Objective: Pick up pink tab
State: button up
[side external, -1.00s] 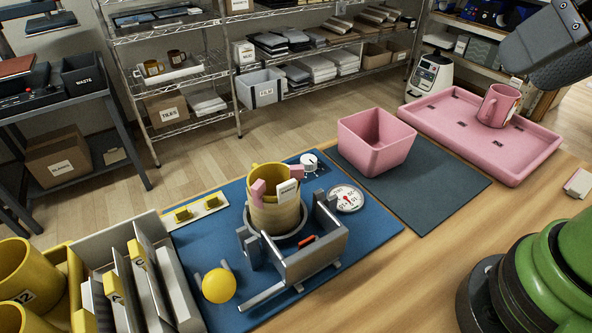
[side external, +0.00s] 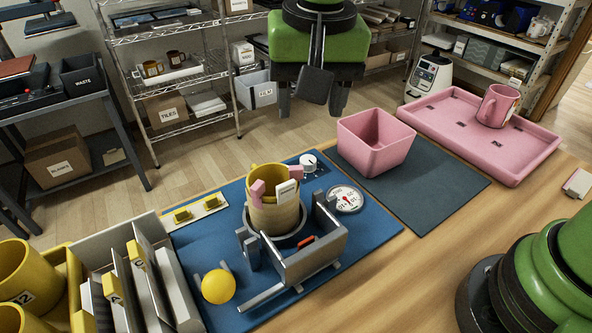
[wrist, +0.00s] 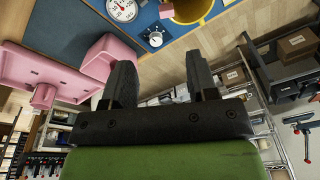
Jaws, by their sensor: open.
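A yellow mug (side external: 265,181) with a tan band (side external: 275,215) stands in the press (side external: 310,258) on the blue mat. Two pink tabs stick up at its rim, one at the left (side external: 257,193) and one behind at the right (side external: 296,173). A white label strip (side external: 287,190) stands at the front of the rim. In the wrist view, part of the yellow mug (wrist: 205,14) and a pink piece (wrist: 166,10) show at the top edge. My gripper (side external: 311,98) is open and empty, high above and apart from the mug; its spread fingers also show in the wrist view (wrist: 160,75).
A pink bin (side external: 375,143) stands on the dark grey mat right of the press. A pink tray (side external: 480,135) with a pink mug (side external: 497,106) lies farther right. A dial gauge (side external: 345,198), a white knob (side external: 308,162) and a yellow ball (side external: 218,286) surround the press.

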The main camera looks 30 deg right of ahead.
send_over(296, 167)
jog(key=s, duration=0.1)
jog(key=f, duration=0.5)
jog(key=shift+a+f, duration=0.25)
jog(key=shift+f, duration=0.1)
jog(key=shift+w+d+f, duration=0.1)
jog(key=shift+w+f, duration=0.05)
jog(key=shift+f, duration=0.85)
jog(key=shift+w+d+f, duration=0.1)
jog(key=shift+w+f, duration=0.05)
jog(key=shift+f, duration=0.85)
jog(key=shift+w+f, duration=0.15)
jog(key=shift+f, duration=0.85)
jog(key=c, duration=0.9)
